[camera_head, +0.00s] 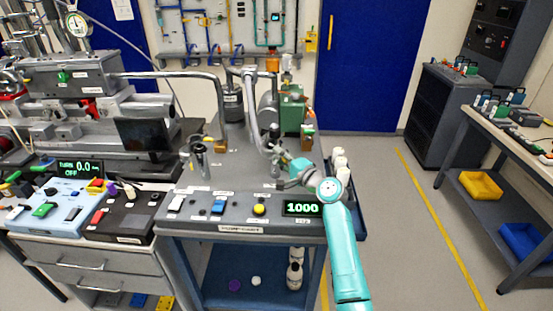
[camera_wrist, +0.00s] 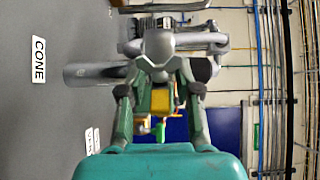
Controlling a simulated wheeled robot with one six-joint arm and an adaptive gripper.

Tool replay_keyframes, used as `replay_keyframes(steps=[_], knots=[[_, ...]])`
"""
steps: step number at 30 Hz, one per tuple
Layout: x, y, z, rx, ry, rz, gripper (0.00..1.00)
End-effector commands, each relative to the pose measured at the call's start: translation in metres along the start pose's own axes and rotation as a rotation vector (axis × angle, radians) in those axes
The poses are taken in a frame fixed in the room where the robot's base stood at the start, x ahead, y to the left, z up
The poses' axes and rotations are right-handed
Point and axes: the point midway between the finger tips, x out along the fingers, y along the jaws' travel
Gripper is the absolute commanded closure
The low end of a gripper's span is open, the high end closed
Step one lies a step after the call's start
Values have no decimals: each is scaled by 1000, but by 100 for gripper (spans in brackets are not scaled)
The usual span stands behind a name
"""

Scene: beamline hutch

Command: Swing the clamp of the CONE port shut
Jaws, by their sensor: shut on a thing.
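My gripper (camera_head: 284,185) is over the pump cart, above the right part of its top, with the turquoise arm coming up from the lower right. In the wrist view its grey fingers (camera_wrist: 159,68) close in on a small grey metal part (camera_wrist: 158,42), which seems to be the clamp of the CONE port. The CONE label (camera_wrist: 38,60) lies on the grey cart top at left in that view. A grey pipe (camera_wrist: 95,73) runs behind the fingers. The fingers hide part of the clamp, so how far it is swung cannot be told.
A bench (camera_head: 465,115) stands at right. Floor between cart and bench is clear.

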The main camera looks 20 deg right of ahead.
Motion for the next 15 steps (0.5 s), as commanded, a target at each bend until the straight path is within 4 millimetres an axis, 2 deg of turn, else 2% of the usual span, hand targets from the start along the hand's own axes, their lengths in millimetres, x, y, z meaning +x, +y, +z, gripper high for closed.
replay_keyframes(steps=[9,15], knots=[[1,0,-22,1,-211,1,100],[2,0,-28,2,-334,1,100]])
